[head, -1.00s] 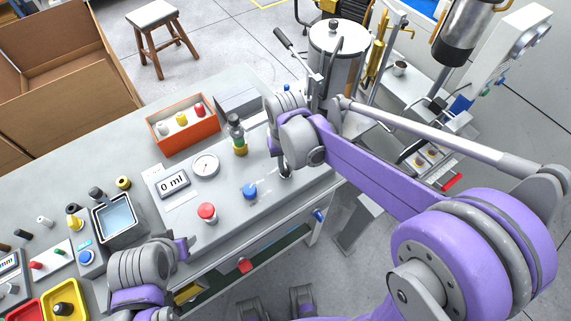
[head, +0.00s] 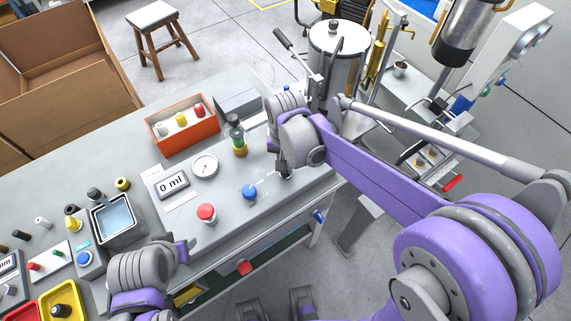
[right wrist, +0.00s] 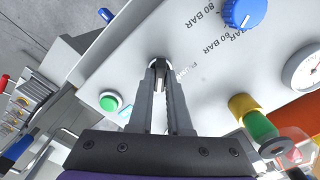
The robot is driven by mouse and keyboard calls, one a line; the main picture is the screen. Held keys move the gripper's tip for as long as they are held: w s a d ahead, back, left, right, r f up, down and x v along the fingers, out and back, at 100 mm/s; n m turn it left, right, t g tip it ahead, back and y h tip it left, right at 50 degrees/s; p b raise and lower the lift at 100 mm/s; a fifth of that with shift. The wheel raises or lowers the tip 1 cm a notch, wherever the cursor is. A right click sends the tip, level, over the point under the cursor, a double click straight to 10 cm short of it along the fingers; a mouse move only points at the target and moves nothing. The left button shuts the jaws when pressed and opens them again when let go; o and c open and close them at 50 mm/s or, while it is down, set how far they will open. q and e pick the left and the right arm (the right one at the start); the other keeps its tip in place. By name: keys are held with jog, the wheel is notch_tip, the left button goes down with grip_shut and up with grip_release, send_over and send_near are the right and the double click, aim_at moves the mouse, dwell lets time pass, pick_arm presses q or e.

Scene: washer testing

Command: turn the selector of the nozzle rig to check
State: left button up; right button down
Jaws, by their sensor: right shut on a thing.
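The nozzle rig (head: 224,216) is a light grey panel on the bench. It carries a gauge (head: 205,166), a "0 ml" display (head: 172,185), a red button (head: 206,213) and a blue knob (head: 249,192). My right gripper (head: 284,173) points down at the panel's right end. In the right wrist view its fingers (right wrist: 159,72) are closed around a small selector (right wrist: 158,64). The fingers hide most of the selector, so its setting cannot be read.
In the right wrist view a green button (right wrist: 110,102) lies left of the fingers, and a yellow and green fitting (right wrist: 255,122) stands at right. An orange box (head: 183,130) sits behind the panel. A metal tank (head: 335,55) stands behind my right arm.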

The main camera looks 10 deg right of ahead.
jog(key=c, duration=0.9)
grip_release()
jog(key=shift+o, duration=0.2)
pick_arm(q)
jog(key=shift+w+r+p, duration=0.15)
jog(key=shift+r+p, duration=0.3)
jog(key=shift+r, duration=0.1)
pick_arm(e)
notch_tip(320, 180, up, 11)
jog(key=shift+f, duration=0.1)
pick_arm(q)
jog(key=shift+w+r+p, duration=0.15)
jog(key=shift+r+p, duration=0.3)
jog(key=shift+r, duration=0.1)
jog(key=shift+w+r+p, duration=0.1)
jog(key=shift+r+p, duration=0.2)
jog(key=shift+r, duration=0.1)
pick_arm(e)
jog(key=s+d+f+n+t, duration=0.2)
jog(key=s+d+f, duration=0.1)
jog(key=s, duration=0.4)
jog(key=s+d+f+n+t, duration=0.3)
jog(key=s, duration=0.4)
jog(key=shift+s+d+f, duration=0.2)
jog(key=shift+s+d, duration=0.1)
jog(key=shift+d, duration=0.1)
